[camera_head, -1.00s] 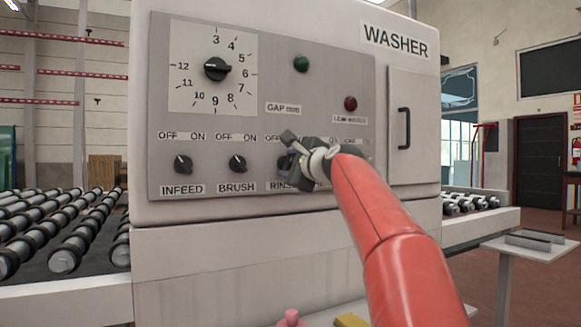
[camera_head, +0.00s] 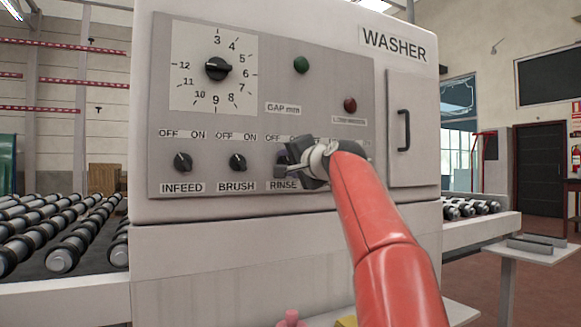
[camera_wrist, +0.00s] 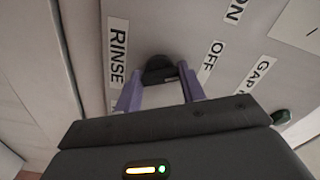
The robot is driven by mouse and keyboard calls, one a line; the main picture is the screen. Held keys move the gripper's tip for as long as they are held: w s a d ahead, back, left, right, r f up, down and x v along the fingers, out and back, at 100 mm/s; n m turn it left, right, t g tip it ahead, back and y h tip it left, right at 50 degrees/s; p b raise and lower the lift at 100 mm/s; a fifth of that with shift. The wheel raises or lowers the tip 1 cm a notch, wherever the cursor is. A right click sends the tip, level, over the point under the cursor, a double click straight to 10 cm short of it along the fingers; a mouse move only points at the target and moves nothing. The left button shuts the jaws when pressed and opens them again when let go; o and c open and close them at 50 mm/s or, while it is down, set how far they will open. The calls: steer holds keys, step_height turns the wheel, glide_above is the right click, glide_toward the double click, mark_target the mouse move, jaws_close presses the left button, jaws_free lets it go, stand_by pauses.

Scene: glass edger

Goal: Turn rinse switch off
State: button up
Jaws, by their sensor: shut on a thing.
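The rinse switch is a black rotary knob (camera_wrist: 158,70) on the washer panel, between the RINSE label (camera_wrist: 117,58) and the OFF label (camera_wrist: 211,60) in the wrist view. My gripper (camera_wrist: 160,90) has its purple fingers closed on either side of the knob and is shut on it. In the head view my gripper (camera_head: 290,168) is at the panel just above the right part of the RINSE label (camera_head: 284,185) and hides most of the knob. The exact direction of its pointer is hard to tell.
The INFEED knob (camera_head: 183,162) and BRUSH knob (camera_head: 238,162) are to the left. The gap dial (camera_head: 216,69), green lamp (camera_head: 301,64) and red lamp (camera_head: 350,104) are above. A door handle (camera_head: 404,129) is at right. Roller conveyors (camera_head: 65,250) flank the washer.

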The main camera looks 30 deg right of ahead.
steer(key=shift+f+n, duration=0.1)
steer(key=shift+n, duration=0.7)
steer(key=o, duration=1)
steer(key=shift+c, duration=0.2)
steer(key=s+b, duration=0.3)
steer(key=s, duration=0.4)
steer(key=shift+s+d+b, duration=0.15)
steer(key=shift+s+b, duration=0.25)
